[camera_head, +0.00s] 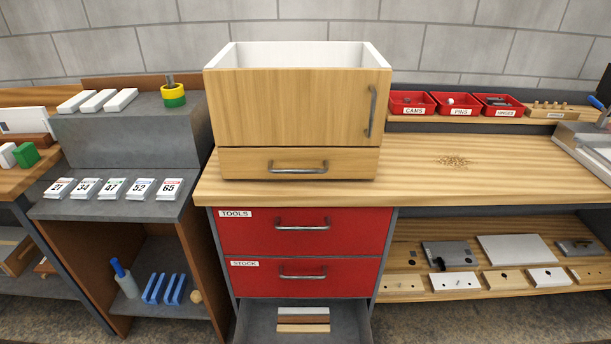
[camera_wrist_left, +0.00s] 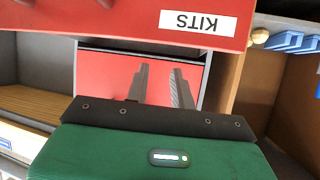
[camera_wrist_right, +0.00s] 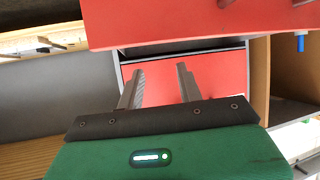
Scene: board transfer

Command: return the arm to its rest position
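Neither arm shows in the head view. In the left wrist view my left gripper (camera_wrist_left: 160,84) has its two grey fingers apart with nothing between them. A red drawer front labelled KITS (camera_wrist_left: 150,20) crosses the top of that view, with another red panel (camera_wrist_left: 110,75) behind the fingers. In the right wrist view my right gripper (camera_wrist_right: 160,82) also has its fingers apart and empty. A red front (camera_wrist_right: 180,20) is above it there, and a red panel (camera_wrist_right: 215,80) lies behind the fingers.
A wooden cabinet (camera_head: 290,110) stands on the workbench (camera_head: 500,165). Below are red drawers labelled TOOLS (camera_head: 350,235) and STOCK (camera_head: 345,278), and an open bottom drawer (camera_head: 255,325) holding boards. Red bins (camera_head: 460,104) stand at the back right. The bench's right part is mostly clear.

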